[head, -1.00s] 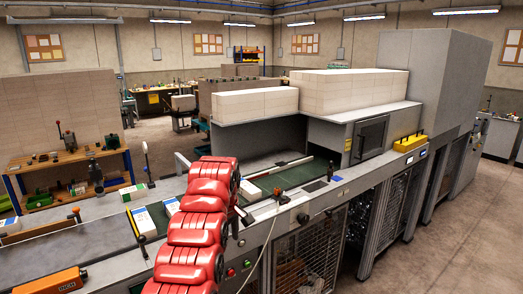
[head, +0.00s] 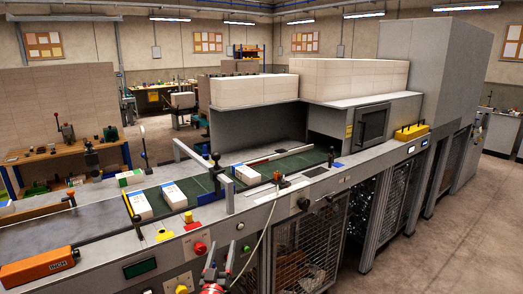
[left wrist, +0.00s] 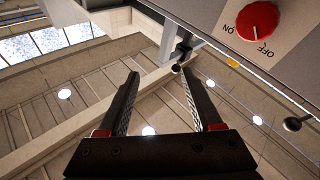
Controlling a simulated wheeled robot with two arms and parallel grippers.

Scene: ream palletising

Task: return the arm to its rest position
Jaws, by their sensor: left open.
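My left gripper (head: 221,256) shows at the bottom middle of the head view, in front of the machine's near side panel. It points up, and its two dark fingers are apart with nothing between them. In the left wrist view the open fingers (left wrist: 158,78) point up toward the ceiling, beside the machine panel with a red ON/OFF knob (left wrist: 258,18). Only a small red part of my arm shows below the gripper in the head view. My right gripper is not in view.
The conveyor (head: 200,186) carries several white reams, among them one at the left (head: 139,206) and one by the post (head: 247,175). An orange box (head: 40,268) lies on the near left ledge. A wire cage door (head: 308,250) is right of my gripper. Open floor (head: 455,240) lies at right.

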